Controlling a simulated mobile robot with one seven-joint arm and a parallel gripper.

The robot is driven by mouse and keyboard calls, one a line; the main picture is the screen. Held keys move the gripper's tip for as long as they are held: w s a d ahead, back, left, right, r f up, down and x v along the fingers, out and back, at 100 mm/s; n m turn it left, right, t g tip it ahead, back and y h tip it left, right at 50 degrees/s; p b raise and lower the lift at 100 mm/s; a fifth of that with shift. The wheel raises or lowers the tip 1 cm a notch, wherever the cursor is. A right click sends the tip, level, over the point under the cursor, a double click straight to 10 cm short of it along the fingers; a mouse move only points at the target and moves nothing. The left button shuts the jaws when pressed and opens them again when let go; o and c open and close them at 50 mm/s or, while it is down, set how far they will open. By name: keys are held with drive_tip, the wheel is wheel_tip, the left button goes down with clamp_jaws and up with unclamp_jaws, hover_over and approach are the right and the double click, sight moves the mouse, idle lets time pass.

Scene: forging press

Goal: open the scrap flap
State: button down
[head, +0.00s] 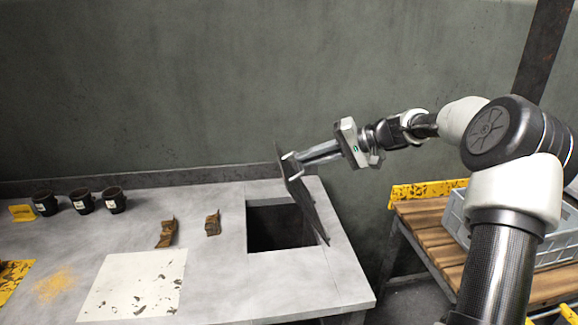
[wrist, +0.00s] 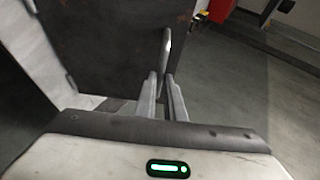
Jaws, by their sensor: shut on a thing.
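The scrap flap (head: 305,205) is a dark metal plate standing steeply tilted up at the right edge of a square dark opening (head: 275,228) in the grey table. My gripper (head: 290,160) reaches in from the right and is shut on the flap's handle near its upper edge. In the wrist view the flap (wrist: 120,45) fills the upper middle, and the two fingers (wrist: 164,95) close around the pale bar-like handle (wrist: 166,48). The inside of the opening is too dark to make out.
Two rusty brown scrap pieces (head: 167,233) (head: 213,223) lie left of the opening. A pale sheet (head: 133,283) and three black cups (head: 82,201) are farther left. At right, a wooden-slatted bench (head: 425,222) holds a grey crate (head: 456,213). A wall stands behind the table.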

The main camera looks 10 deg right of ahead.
drive_tip(key=d+f+m+t+y+b, duration=0.2)
drive_tip(key=d+y, duration=0.5)
drive_tip(key=d, duration=0.8)
drive_tip(key=shift+d+f+m+t+y, duration=0.4)
drive_tip(key=shift+f+m, duration=0.2)
drive_tip(key=shift+f, duration=0.05)
drive_tip(key=c, duration=1.8)
unclamp_jaws()
drive_tip(key=shift+c, duration=0.2)
drive_tip(key=shift+f, duration=0.1)
